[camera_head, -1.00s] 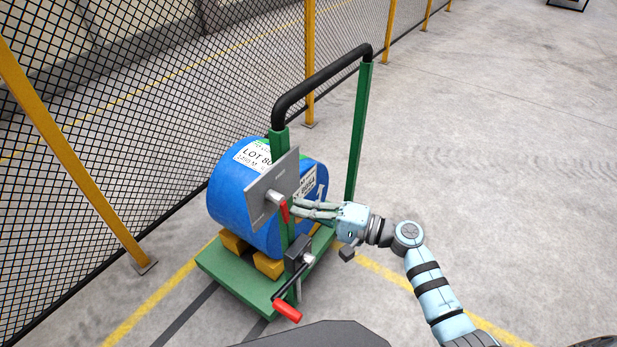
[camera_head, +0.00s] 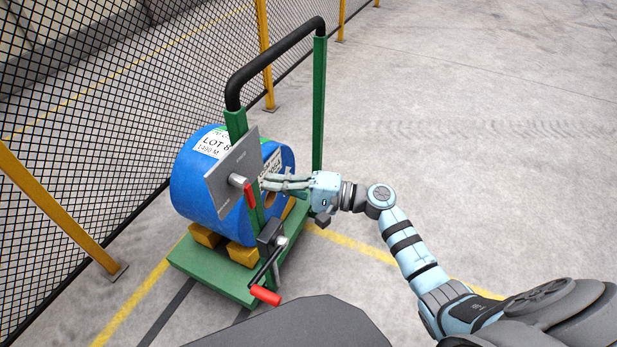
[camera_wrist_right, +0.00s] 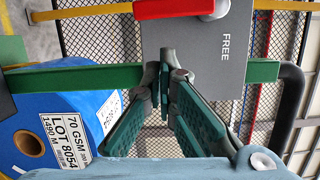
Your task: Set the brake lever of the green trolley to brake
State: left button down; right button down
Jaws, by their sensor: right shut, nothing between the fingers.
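The green trolley (camera_head: 215,270) stands on the floor, carrying a blue drum (camera_head: 190,180). The brake lever (camera_head: 250,195), with a red grip, sits on a grey plate (camera_head: 222,178) fixed to the trolley's near post. In the head view it points down from its hub. The lever (camera_wrist_right: 170,9) also shows at the top edge of the right wrist view, with its grip left of the hub; the plate reads FREE (camera_wrist_right: 226,47). My right gripper (camera_head: 264,182) is shut and empty, just right of the lever, with a small gap apparent. My left gripper is out of view.
A crank with a red handle (camera_head: 265,295) hangs lower on the same post. The trolley's black push bar (camera_head: 275,55) arches above. A mesh fence (camera_head: 90,110) with yellow posts runs behind. The floor (camera_head: 460,130) to the right is clear.

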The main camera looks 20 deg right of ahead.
jog(key=w+v, duration=0.1)
jog(key=v, duration=0.9)
jog(key=shift+d, duration=0.55)
